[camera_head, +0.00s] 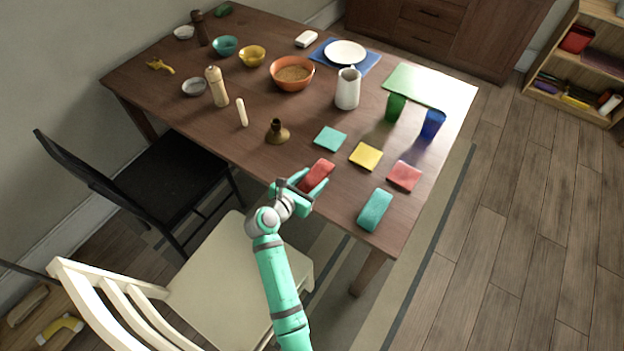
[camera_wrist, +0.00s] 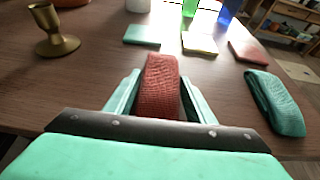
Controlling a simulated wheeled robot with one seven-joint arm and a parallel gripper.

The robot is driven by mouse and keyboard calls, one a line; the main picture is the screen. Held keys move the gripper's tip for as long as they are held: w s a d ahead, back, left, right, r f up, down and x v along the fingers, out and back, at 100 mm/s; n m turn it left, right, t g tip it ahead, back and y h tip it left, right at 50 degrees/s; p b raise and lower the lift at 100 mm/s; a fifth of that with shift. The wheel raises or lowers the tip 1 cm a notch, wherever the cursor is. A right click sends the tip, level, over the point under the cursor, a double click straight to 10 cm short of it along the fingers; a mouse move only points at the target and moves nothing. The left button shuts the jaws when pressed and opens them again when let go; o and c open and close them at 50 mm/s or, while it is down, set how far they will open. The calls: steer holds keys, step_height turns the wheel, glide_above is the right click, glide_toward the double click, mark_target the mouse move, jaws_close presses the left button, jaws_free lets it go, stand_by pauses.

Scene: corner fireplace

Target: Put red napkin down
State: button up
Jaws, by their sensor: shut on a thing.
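The red napkin (camera_head: 318,175) is a folded, rounded bundle near the front edge of the dining table. My gripper (camera_head: 304,186) is shut on it, with one finger on each side. In the wrist view the red napkin (camera_wrist: 160,85) stands between the two teal fingers (camera_wrist: 158,100), its far part reaching past the fingertips. It is over the tabletop; I cannot tell whether its underside touches the wood. The wooden table (camera_head: 215,130) also shows in the wrist view.
A teal folded napkin (camera_head: 375,210) lies to the right. Teal (camera_head: 330,139), yellow (camera_head: 366,156) and pink (camera_head: 404,176) coasters lie beyond. A brass candlestick (camera_head: 277,132) stands to the left; it also shows in the wrist view (camera_wrist: 52,32). A cream chair (camera_head: 225,275) is at the front.

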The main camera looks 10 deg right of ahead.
steer(key=shift+f, duration=0.1)
steer(key=o, duration=1)
